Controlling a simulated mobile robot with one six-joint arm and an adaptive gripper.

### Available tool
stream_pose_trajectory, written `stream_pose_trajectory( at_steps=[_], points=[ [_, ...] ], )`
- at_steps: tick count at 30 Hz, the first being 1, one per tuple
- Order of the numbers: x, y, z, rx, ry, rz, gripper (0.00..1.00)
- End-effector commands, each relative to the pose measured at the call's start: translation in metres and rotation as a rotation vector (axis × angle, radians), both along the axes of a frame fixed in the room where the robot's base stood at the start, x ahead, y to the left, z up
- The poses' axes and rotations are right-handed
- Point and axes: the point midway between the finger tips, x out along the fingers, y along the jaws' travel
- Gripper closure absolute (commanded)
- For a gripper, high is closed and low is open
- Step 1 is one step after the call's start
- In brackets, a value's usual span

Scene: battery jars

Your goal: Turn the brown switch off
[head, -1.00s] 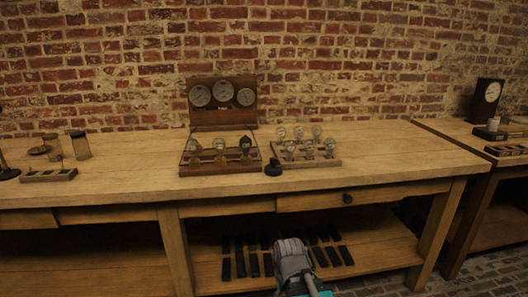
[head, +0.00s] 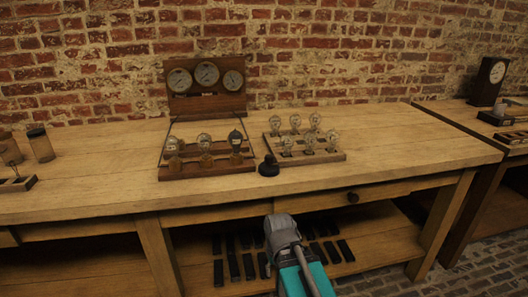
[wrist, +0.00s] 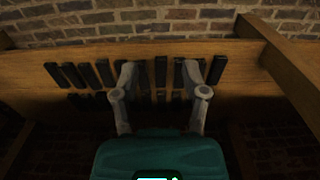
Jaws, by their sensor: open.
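I cannot make out which thing is the brown switch. On the bench, a dark wooden panel with three dials (head: 190,104) stands behind a brown wooden tray (head: 208,172) of several jar-like glass pieces. A small round black knob-like piece (head: 269,166) sits at the tray's right corner. My gripper (head: 282,228) is in front of the bench, below the tabletop's front edge, and apart from these things. In the wrist view my gripper (wrist: 161,72) has its two fingers spread wide, with nothing between them, facing the lower shelf.
A rack (head: 330,157) of several glass bulbs stands right of the black piece. Several black bars (head: 233,267) lie on the lower shelf (head: 385,250). A second bench (head: 515,170) stands at right.

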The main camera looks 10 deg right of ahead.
Motion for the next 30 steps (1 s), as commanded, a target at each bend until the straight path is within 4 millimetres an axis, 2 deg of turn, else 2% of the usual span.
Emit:
stream_pose_trajectory(
  at_steps=[10,13,17,23,30],
  points=[
    [0.000,0.000,0.000,0.000,0.000,0.000,0.43],
    [0.000,0.000,0.001,0.000,0.000,0.000,0.25],
    [0.000,0.000,0.006,0.000,-0.001,0.000,0.25],
    [0.002,0.000,0.027,0.000,-0.004,0.000,0.25],
    [0.004,0.000,0.071,0.000,-0.010,0.000,0.25]
  ],
)
